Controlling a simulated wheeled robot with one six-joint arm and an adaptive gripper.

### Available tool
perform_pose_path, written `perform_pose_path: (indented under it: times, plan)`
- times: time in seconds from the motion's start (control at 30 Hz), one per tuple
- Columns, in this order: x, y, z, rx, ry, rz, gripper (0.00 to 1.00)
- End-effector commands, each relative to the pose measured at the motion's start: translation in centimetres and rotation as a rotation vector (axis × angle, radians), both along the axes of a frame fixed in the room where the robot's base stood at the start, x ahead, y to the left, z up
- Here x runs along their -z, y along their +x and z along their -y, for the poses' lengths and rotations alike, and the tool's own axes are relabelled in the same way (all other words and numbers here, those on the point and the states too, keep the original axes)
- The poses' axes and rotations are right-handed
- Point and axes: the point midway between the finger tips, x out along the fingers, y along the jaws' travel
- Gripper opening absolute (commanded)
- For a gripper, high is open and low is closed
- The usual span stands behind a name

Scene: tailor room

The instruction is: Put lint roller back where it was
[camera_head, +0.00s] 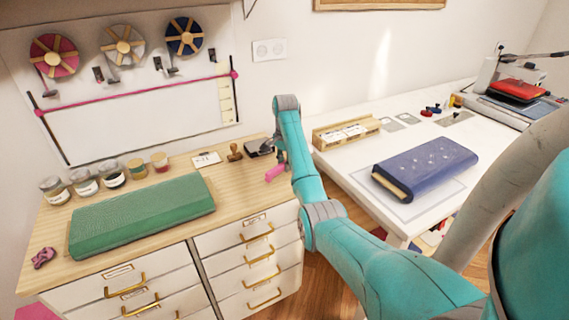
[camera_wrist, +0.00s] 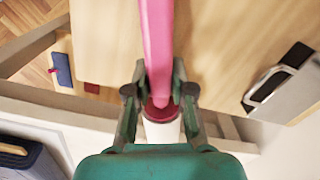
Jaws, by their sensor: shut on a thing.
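The lint roller has a pink handle and a white roll. In the wrist view its handle (camera_wrist: 157,40) runs from the top edge down between my fingers, and the white roll (camera_wrist: 162,132) shows below them, partly hidden by my gripper (camera_wrist: 158,92). My gripper is shut on the lint roller near where the handle meets the roll. In the head view the pink handle (camera_head: 275,173) sticks out below my gripper (camera_head: 281,158), over the right end of the wooden counter (camera_head: 235,185). I cannot tell whether the roller touches the counter.
A green fabric bolt (camera_head: 142,214), several jars (camera_head: 110,174), a wooden stamp (camera_head: 235,152) and a dark metal-edged object (camera_head: 258,147) are on the counter. It also shows in the wrist view (camera_wrist: 283,82). A white table (camera_head: 345,165) with a blue bolt (camera_head: 425,167) stands to the right.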

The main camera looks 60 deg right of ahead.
Motion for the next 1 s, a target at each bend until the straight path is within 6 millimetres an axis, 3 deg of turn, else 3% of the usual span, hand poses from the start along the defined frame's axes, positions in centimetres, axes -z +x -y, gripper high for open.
perform_pose_path:
  times: [0.97,1.0]
  plan:
    - [1.7,0.0,0.0,0.0,0.0,0.0,0.0]
    - [1.7,0.0,0.0,0.0,0.0,0.0,0.25]
